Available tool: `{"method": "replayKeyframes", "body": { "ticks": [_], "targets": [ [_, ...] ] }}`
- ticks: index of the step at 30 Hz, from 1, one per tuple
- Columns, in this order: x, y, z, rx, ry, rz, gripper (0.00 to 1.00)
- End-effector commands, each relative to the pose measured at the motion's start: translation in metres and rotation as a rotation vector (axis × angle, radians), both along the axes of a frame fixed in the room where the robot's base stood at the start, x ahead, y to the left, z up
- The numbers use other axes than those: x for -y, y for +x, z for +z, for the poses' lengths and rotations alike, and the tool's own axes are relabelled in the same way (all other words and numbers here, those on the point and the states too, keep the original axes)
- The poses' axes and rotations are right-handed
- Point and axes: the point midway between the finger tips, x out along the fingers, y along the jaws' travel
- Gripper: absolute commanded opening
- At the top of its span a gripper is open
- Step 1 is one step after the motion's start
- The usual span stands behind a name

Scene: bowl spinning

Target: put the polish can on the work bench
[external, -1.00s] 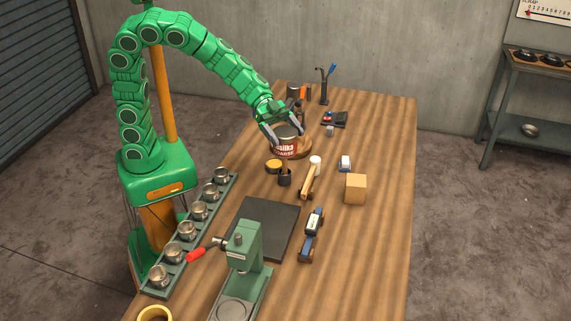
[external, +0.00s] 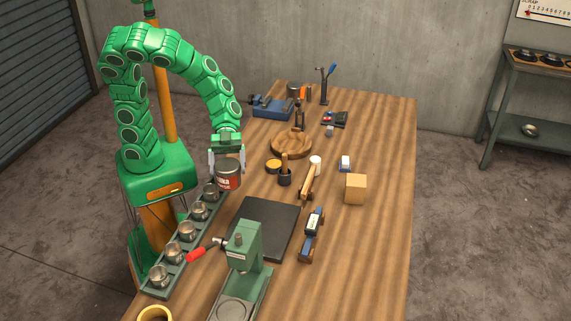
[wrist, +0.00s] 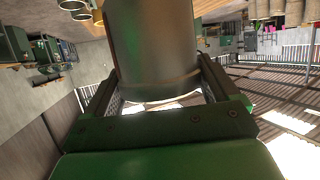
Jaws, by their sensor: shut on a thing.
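The polish can (external: 228,175) is a dark red and metal tin with a label. My gripper (external: 227,160) is shut on it, with one finger on each side. In the wrist view the can (wrist: 152,45) fills the space between the fingers (wrist: 155,90). In the external view the can is near the left edge of the work bench (external: 370,130), by the far end of the row of metal cups. I cannot tell whether its bottom touches the bench.
A rack of metal cups (external: 187,231) runs along the left edge. A black mat (external: 263,225), a green press (external: 243,250), a hammer (external: 308,185) and a wooden block (external: 355,188) stand nearby. The bench's right side is clear.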

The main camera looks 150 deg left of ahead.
Motion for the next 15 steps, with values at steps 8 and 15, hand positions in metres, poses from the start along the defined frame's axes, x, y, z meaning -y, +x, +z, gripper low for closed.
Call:
{"method": "replayKeyframes", "body": {
  "ticks": [8, 15],
  "targets": [
    [-0.011, 0.029, -0.014, 0.000, 0.000, -0.001, 0.46],
    [-0.021, 0.053, -0.026, 0.000, -0.005, 0.000, 0.46]
  ]
}}
